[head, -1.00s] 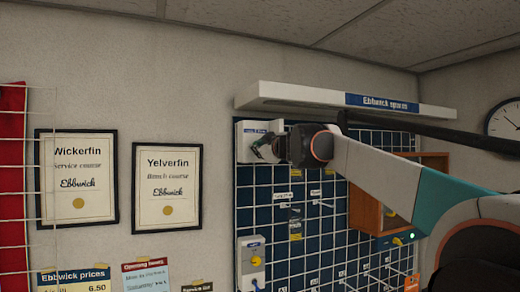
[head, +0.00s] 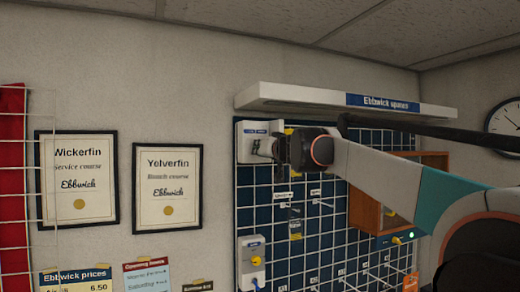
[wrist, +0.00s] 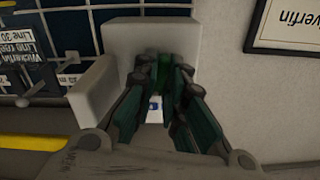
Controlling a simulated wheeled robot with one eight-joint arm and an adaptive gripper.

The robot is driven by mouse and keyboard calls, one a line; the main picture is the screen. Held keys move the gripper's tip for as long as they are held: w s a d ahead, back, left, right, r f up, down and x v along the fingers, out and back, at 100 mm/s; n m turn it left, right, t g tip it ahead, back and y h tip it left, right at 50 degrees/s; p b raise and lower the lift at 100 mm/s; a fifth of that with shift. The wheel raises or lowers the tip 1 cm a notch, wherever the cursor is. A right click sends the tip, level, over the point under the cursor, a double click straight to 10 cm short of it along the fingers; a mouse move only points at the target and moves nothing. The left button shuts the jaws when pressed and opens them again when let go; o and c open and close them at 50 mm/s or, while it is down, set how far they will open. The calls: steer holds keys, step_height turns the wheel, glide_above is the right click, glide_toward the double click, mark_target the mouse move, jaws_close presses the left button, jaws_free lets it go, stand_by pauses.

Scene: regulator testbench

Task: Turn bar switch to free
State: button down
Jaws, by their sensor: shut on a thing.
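The bar switch's white housing (head: 247,150) is at the upper left of the blue grid board, just under the shelf. It carries a blue label strip. My gripper (head: 264,147) is in front of it and covers its middle and right part. In the wrist view, the white housing (wrist: 150,35) lies beyond my fingers. The fingers (wrist: 160,80) have dark green pads and are closed in on the bar at the housing's face. The bar itself is hidden between them, so its angle cannot be read. A small blue-and-white mark (wrist: 154,104) shows between the fingers.
A shelf (head: 300,98) juts out close above the gripper. Below on the board are a grey box with a yellow knob (head: 256,261), pegs and tags. A wooden box (head: 370,212) stands right, under my arm. Framed certificates (head: 166,188) hang on the wall left.

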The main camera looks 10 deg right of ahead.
steer(key=m, duration=0.6)
steer(key=shift+r, duration=0.1)
steer(key=shift+m, duration=0.3)
stand_by(0.3)
steer(key=c, duration=1.7)
jaws_free()
steer(key=shift+o, duration=0.2)
